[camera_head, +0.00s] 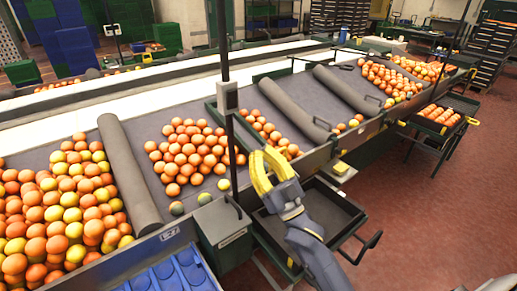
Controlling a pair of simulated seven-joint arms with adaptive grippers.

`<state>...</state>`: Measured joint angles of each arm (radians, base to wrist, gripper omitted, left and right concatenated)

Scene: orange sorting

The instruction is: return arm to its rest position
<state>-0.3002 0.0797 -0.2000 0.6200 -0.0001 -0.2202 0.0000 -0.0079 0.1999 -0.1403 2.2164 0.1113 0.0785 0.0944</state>
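My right gripper (268,166) has yellow fingers and a grey body. Its arm comes up from the bottom edge, right of centre. The fingers point up and away, over the front edge of the sorting table beside the dark tray (338,208). They look close to each other, and I see no orange between them, but the view does not settle how far apart they are. My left gripper is not in view.
A thin dark post with a grey box (228,98) stands just left of my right gripper. Oranges (186,152) lie in piles on the table between grey rollers (128,170). A blue crate (172,276) is at the bottom left. Red floor (440,220) is clear at right.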

